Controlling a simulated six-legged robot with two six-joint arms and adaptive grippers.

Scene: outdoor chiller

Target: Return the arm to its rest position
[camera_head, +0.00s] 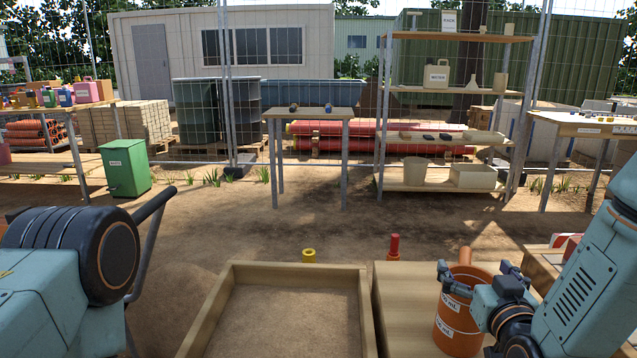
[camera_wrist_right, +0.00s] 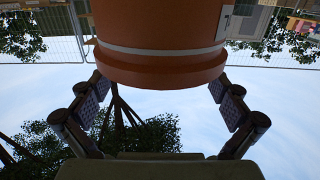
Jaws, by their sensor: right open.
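My right gripper (camera_head: 476,271) is at the lower right in the head view, with its fingers spread near the top of an orange container (camera_head: 457,322) that has white labels. In the right wrist view the open fingers (camera_wrist_right: 159,88) stand on either side of the orange container (camera_wrist_right: 160,55), with gaps visible beside it. Whether any part of the gripper touches it is unclear. My left arm (camera_head: 60,270) fills the lower left of the head view; its gripper is out of the picture.
A wooden-rimmed tray (camera_head: 231,285) with a bare sandy surface is in front of me. A wooden surface (camera_head: 400,300) lies to its right. A yellow ring-shaped item (camera_head: 309,256) and a red item (camera_head: 394,246) stand beyond. Tables and a shelf rack (camera_head: 455,88) are farther back across open ground.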

